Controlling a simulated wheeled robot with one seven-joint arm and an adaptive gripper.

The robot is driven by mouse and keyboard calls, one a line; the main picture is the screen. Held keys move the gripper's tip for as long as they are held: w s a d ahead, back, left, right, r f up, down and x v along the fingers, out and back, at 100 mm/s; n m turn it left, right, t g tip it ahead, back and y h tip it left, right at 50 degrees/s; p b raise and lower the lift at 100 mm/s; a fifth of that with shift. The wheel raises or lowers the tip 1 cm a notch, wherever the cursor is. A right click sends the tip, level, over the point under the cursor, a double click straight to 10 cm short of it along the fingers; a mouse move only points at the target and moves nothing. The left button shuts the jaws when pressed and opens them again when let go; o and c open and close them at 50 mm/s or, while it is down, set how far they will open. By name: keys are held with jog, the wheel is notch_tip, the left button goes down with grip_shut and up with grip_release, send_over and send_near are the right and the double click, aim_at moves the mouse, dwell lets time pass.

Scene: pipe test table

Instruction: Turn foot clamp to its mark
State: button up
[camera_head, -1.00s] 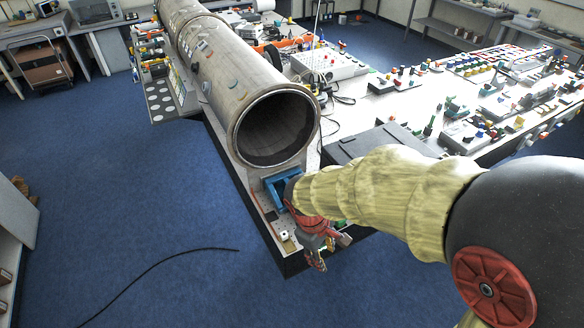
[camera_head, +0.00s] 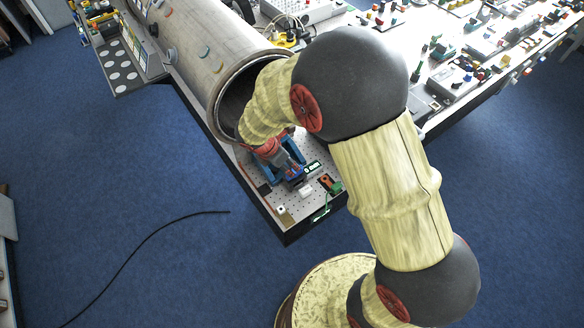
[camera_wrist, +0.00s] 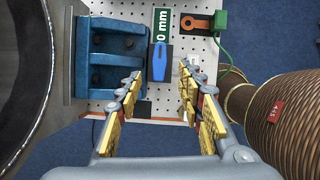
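In the wrist view, a short bar with a blue grip and dark ends (camera_wrist: 160,65) lies on the perforated plate (camera_wrist: 140,13), beside a green "0 mm" label (camera_wrist: 161,24). It looks like the foot clamp, but I cannot be sure. My gripper (camera_wrist: 163,84) is open, with its yellow-padded fingers either side of the bar in the picture. I see no contact; the height gap is unclear. In the head view my gripper (camera_head: 291,171) points down over the plate, beside the blue bracket (camera_wrist: 86,60), and hides the bar's details.
The open pipe end (camera_wrist: 22,70) is close on the left. An orange piece (camera_wrist: 194,22) and a green block with a cable (camera_wrist: 219,20) sit at the far right of the plate. A white block (camera_head: 305,191) stands near its front. Blue floor lies beyond the edge.

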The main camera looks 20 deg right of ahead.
aim_at(294, 171)
jog(key=shift+b+x, duration=0.35)
jog(key=shift+x, duration=3.65)
jog(key=shift+a, duration=0.15)
jog(key=shift+c, duration=1.4)
grip_shut()
